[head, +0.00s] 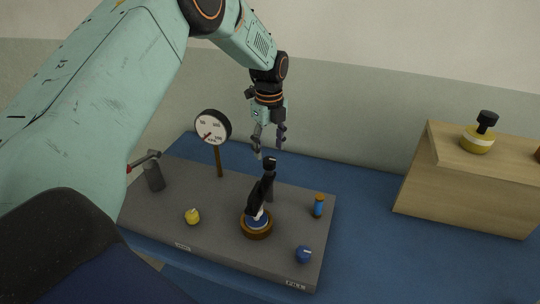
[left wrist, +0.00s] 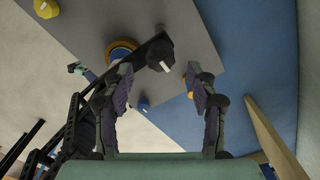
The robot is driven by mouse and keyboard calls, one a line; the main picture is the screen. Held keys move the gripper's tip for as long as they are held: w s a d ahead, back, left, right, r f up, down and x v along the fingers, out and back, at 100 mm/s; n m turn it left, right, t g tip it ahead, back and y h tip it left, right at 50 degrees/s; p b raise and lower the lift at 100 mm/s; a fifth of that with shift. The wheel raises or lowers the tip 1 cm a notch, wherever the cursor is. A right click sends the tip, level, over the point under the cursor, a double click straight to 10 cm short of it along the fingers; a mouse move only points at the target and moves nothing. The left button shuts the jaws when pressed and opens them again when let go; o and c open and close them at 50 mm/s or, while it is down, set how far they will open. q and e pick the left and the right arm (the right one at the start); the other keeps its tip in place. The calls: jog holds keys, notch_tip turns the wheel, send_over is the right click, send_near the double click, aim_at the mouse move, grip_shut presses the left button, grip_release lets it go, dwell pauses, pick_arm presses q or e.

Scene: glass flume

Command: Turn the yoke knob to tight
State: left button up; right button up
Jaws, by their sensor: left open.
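The black yoke knob (head: 270,162) tops a dark, slanted yoke that rises over a round brass-rimmed seat (head: 257,229) on the grey board. In the left wrist view the knob (left wrist: 160,54) shows a white mark on its face, near the end of the black yoke arm. My left gripper (head: 268,150) is open and points down, just above the knob. In the left wrist view its fingertips (left wrist: 158,72) are spread, with the knob between and beyond them, not gripped. I cannot read any tight marking. My right gripper is not in view.
The grey board (head: 215,237) carries a dial gauge (head: 213,127) on a post, a yellow knob (head: 192,216), a blue knob (head: 303,254), a blue-and-orange cylinder (head: 319,205) and a dark lever post (head: 153,174). A wooden block (head: 470,190) stands right; blue surface between is clear.

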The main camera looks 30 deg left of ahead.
aim_at(269, 159)
pick_arm(q)
jog(key=f, duration=0.3)
jog(key=shift+w+a, duration=0.2)
jog(key=shift+f, duration=0.4)
jog(key=shift+s+d+f, duration=0.1)
jog(key=shift+s+d, duration=0.2)
jog(key=shift+w+a+f, duration=0.1)
jog(key=shift+w, duration=0.05)
jog(key=shift+w+a+f, duration=0.15)
jog(key=c, duration=1.1)
jog(key=shift+c, duration=0.2)
